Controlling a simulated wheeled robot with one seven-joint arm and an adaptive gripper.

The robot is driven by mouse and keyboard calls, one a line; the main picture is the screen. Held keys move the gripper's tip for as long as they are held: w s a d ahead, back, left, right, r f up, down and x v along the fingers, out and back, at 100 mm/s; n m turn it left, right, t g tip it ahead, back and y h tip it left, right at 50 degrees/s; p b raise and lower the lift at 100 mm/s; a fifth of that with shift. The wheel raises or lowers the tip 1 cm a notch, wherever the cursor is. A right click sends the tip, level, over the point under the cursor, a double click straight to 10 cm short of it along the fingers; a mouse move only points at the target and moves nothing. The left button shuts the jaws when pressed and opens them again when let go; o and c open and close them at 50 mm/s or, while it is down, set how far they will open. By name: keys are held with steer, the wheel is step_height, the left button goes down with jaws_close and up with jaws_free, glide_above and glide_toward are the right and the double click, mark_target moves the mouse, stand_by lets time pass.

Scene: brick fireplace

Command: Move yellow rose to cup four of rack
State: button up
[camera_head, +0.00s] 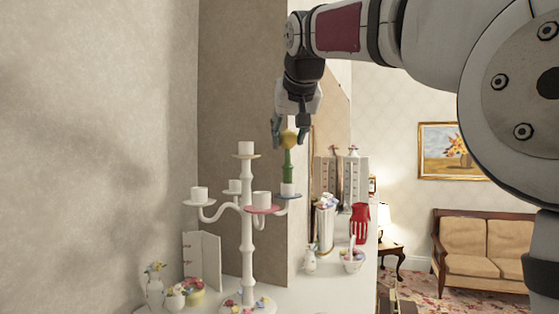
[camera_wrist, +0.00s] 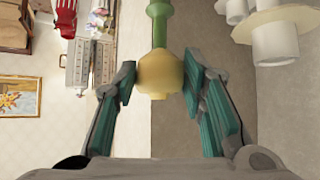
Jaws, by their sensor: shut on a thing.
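The yellow rose (camera_head: 289,141) is a yellow bulb on a green stem, held upright; it also shows in the wrist view (camera_wrist: 160,72). My gripper (camera_head: 290,132) points down and is shut on the yellow bulb, with a finger on each side. The rack (camera_head: 247,228) is a white branched stand with several white cups on coloured saucers. Cup numbers are not visible.
A red hand-shaped object (camera_head: 360,223), a white vase (camera_head: 325,222) and a flower bowl (camera_head: 352,261) stand right of the rack. Small floral pots (camera_head: 175,297) are at lower left. A wall corner is close behind the rack. A sofa (camera_head: 485,250) is farther back.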

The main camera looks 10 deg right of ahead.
steer(key=shift+r, duration=0.5)
steer(key=shift+r+p, duration=0.6)
steer(key=shift+r, duration=0.1)
steer(key=shift+s, duration=0.1)
